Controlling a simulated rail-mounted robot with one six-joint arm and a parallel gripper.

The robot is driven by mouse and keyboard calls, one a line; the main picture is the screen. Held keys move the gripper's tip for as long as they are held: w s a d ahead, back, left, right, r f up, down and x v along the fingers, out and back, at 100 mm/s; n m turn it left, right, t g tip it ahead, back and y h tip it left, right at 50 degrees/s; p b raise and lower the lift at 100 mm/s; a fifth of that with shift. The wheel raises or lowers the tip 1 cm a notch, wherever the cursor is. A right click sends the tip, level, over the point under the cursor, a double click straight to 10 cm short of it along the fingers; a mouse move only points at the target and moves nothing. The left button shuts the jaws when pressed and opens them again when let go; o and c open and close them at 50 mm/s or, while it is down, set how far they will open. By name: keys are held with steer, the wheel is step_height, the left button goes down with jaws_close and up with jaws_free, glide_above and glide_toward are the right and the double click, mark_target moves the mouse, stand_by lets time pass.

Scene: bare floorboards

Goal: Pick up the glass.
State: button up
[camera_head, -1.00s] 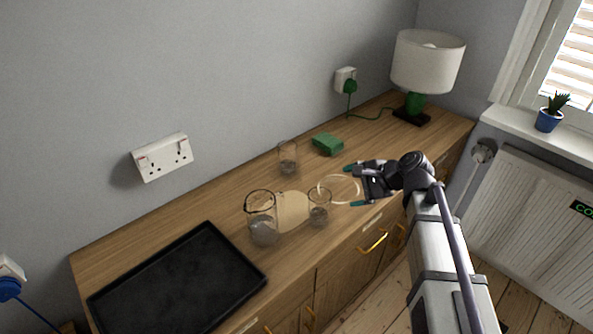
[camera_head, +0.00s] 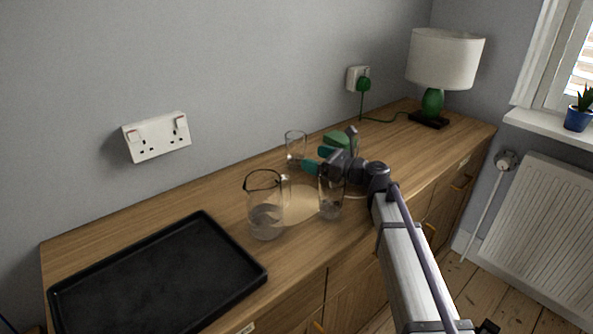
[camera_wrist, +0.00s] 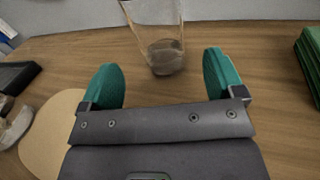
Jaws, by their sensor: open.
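A clear glass (camera_head: 295,149) stands upright at the back of the wooden sideboard, near the wall. In the wrist view the glass (camera_wrist: 163,45) stands just beyond the fingertips, roughly midway between them, with something greyish in its bottom. My gripper (camera_head: 321,157) is open and low over the sideboard, a little to the right of this glass. In the wrist view its two teal fingers (camera_wrist: 161,72) are spread with nothing between them. A second glass (camera_head: 331,203) stands nearer the front, partly hidden by my arm.
A glass jug (camera_head: 266,213) stands by a round pale board (camera_head: 303,207), left of the second glass. A green block (camera_wrist: 308,62) lies right of the gripper. A black tray (camera_head: 208,222) fills the sideboard's left end; a lamp (camera_head: 432,102) stands at the far right.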

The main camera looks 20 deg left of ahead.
mark_target(304, 153)
steer(key=shift+w+a, duration=0.25)
steer(key=shift+a, duration=0.8)
steer(key=shift+a+r, duration=0.15)
steer(key=shift+r, duration=0.05)
steer(key=a, duration=0.4)
steer(key=shift+w+a, duration=0.25)
steer(key=shift+w, duration=0.15)
steer(key=c, duration=1.2)
steer(key=shift+r, duration=0.1)
step_height(304, 153, up, 10)
steer(key=p, duration=1)
